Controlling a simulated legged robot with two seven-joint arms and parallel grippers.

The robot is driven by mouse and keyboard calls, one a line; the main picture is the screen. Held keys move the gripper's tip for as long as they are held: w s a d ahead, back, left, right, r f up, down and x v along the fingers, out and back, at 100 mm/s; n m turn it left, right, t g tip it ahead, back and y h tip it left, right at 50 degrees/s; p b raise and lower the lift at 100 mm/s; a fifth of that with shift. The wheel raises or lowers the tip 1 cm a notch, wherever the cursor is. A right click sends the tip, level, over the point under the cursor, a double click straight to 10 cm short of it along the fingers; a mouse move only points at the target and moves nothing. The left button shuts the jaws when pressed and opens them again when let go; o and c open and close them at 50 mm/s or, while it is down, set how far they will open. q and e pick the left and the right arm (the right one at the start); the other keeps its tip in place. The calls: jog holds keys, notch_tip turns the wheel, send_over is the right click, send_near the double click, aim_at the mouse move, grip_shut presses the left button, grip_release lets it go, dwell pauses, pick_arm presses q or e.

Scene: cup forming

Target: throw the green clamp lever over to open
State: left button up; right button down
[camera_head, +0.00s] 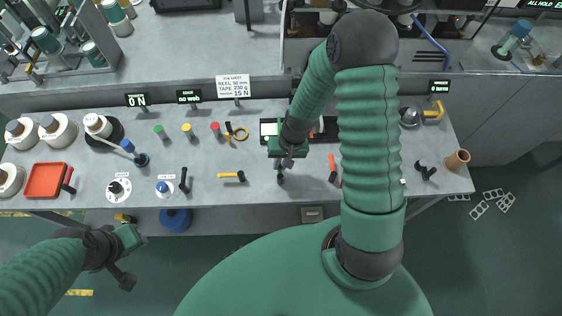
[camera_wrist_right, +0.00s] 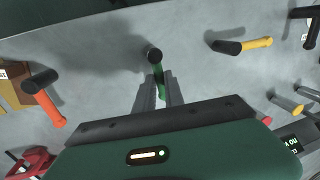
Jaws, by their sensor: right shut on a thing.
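The green clamp lever (camera_wrist_right: 160,83) shows in the right wrist view as a short green bar with a black knob (camera_wrist_right: 153,54) at its far end. My right gripper (camera_wrist_right: 158,88) is shut on the green bar, with one finger on either side, just behind the knob. In the head view my right gripper (camera_head: 285,163) reaches down to the bench near its middle, and the lever's dark knob (camera_head: 281,179) shows just below it. The lever's base is hidden by my gripper. My left gripper (camera_head: 124,276) hangs in front of the bench at lower left; its opening is unclear.
A yellow lever (camera_head: 231,176) with a black grip stands left of my right gripper, and an orange lever (camera_head: 332,168) stands right of it. A blue-topped post (camera_head: 135,153), black knobs and a red tray (camera_head: 44,180) are further left. My right arm covers part of the bench.

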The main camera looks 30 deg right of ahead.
jog(key=n, duration=0.2)
jog(key=a+n, duration=0.1)
jog(key=w+n+g, duration=0.1)
jog(key=n, duration=0.1)
jog(key=shift+a+r+n, duration=0.1)
jog(key=shift+a+n, duration=0.15)
jog(key=shift+n, duration=0.05)
jog(key=n, duration=0.1)
jog(key=a+n+p, duration=0.1)
jog(key=n, duration=0.1)
jog(key=shift+n+g, duration=0.3)
jog(key=n, duration=0.1)
jog(key=a+n, duration=0.1)
jog(key=shift+s+n+p, duration=0.15)
jog(key=shift+n+p, duration=0.15)
jog(key=shift+p, duration=0.1)
jog(key=n, duration=0.2)
jog(key=a+n+p, duration=0.1)
jog(key=s+n+g, duration=0.1)
jog(key=n, duration=0.1)
jog(key=shift+a+n+h, duration=0.2)
jog(key=shift+n+h, duration=0.1)
jog(key=shift+h, duration=0.1)
jog(key=c, duration=1.4)
grip_release()
jog(key=shift+s, duration=0.1)
jog(key=shift+c, duration=0.2)
